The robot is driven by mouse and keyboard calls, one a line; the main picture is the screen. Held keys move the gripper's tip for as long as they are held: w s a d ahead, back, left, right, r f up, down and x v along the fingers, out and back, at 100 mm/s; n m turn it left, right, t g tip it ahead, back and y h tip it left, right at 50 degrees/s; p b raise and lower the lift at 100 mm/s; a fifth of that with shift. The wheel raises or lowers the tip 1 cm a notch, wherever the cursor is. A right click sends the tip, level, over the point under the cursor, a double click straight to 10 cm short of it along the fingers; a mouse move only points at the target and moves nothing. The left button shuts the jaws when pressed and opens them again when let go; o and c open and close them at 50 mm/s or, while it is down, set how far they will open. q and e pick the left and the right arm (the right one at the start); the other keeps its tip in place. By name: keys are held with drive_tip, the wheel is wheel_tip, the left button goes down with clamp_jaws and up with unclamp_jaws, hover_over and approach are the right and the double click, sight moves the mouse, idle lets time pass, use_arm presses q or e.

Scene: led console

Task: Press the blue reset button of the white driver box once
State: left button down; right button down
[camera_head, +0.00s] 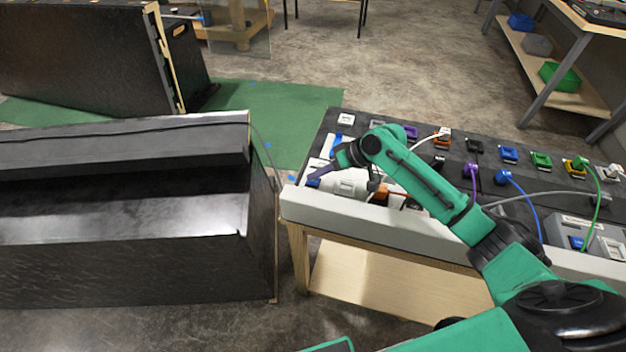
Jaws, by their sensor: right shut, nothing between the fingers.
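My right gripper (320,174) is shut and empty at the near left corner of the console. It points down and to the left, low over the console's edge. A white box (345,186), which looks like the driver box, lies just under and beside it, partly covered by my wrist and arm. A small blue part (313,183), perhaps the reset button, shows at the box's left end, close to the fingertips. I cannot tell whether the fingertips touch it. My left gripper is not in view.
The dark console top (455,180) holds several coloured plugs and sockets, with purple, blue and green cables on the right. A grey box (563,231) with a blue part sits at the right. A pale ledge (400,232) runs along the front. A large black case (130,265) stands left.

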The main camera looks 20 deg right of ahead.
sight(317, 182)
drive_tip(key=shift+f, duration=0.45)
idle(0.6)
drive_tip(key=shift+r+p, duration=0.8)
drive_tip(key=shift+r, duration=0.05)
wheel_tip(317, 182, up, 5)
drive_tip(key=p, duration=0.5)
drive_tip(key=shift+r, duration=0.15)
idle(0.4)
